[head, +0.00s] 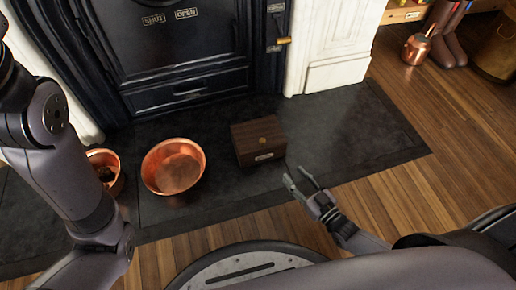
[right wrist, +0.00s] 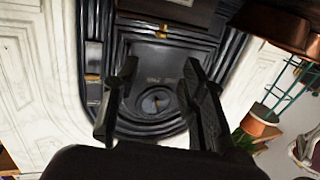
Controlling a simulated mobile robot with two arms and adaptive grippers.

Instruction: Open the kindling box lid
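The kindling box (head: 245,146) is a dark brown wooden box on the dark hearth slab, its lid shut. It has a small brass knob (head: 263,140) and a pale label plate on its front. My right gripper (head: 296,175) is open and empty, to the right of and nearer than the box, apart from it.
A wide copper tub (head: 173,166) stands left of the box, with a smaller copper pot (head: 117,180) further left. The black fireplace (head: 180,50) rises behind. The hearth slab (head: 350,130) is bare right of the box. A copper jug (head: 416,48) and boots stand at the far right.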

